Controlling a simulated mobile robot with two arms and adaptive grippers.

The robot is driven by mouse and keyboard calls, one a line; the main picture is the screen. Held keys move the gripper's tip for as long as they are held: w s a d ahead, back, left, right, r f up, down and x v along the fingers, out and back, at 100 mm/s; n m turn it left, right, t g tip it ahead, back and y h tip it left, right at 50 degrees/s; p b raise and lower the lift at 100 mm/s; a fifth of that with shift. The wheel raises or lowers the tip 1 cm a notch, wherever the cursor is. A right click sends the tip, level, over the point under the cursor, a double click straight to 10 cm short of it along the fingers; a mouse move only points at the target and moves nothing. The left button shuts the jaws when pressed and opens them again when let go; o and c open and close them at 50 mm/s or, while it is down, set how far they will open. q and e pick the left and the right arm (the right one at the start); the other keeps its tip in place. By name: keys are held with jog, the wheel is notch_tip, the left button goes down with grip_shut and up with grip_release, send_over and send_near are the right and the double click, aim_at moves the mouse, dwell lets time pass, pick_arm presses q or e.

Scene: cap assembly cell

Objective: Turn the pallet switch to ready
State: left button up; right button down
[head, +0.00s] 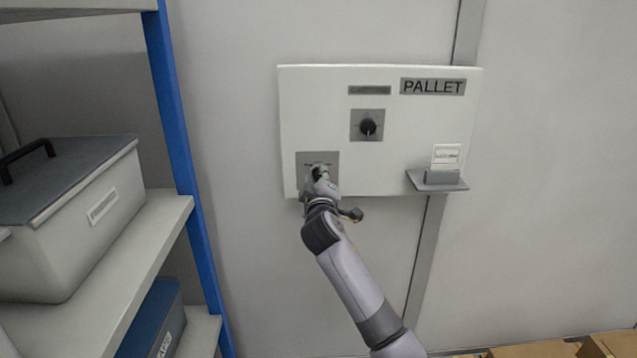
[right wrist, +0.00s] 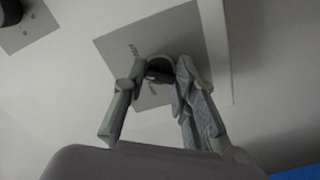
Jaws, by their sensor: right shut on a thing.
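A white panel (head: 425,125) labelled "PALLET" (head: 432,87) is fixed to the wall. At its lower left is a grey plate (head: 328,157), which also shows in the right wrist view (right wrist: 196,38). A dark switch knob (right wrist: 158,67) sits on this plate, mostly hidden by my fingers. My right gripper (head: 319,173) is at the plate, with its two fingers (right wrist: 158,82) shut on the knob from both sides. The knob's setting and the small plate markings cannot be read. My left gripper is not in view.
Another black rotary knob (head: 368,127) is higher on the panel. A small ledge (head: 437,186) at the lower right holds a white card (head: 446,155). A shelf with a blue post (head: 178,125) and a grey lidded box (head: 85,225) stands left. Cardboard boxes (head: 535,350) are at bottom right.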

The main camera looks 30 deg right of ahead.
jog(key=shift+f+m+b, duration=0.15)
jog(key=shift+m+b, duration=0.15)
jog(key=shift+m, duration=0.8)
jog(key=c, duration=1.3)
grip_release()
jog(key=v, duration=1.2)
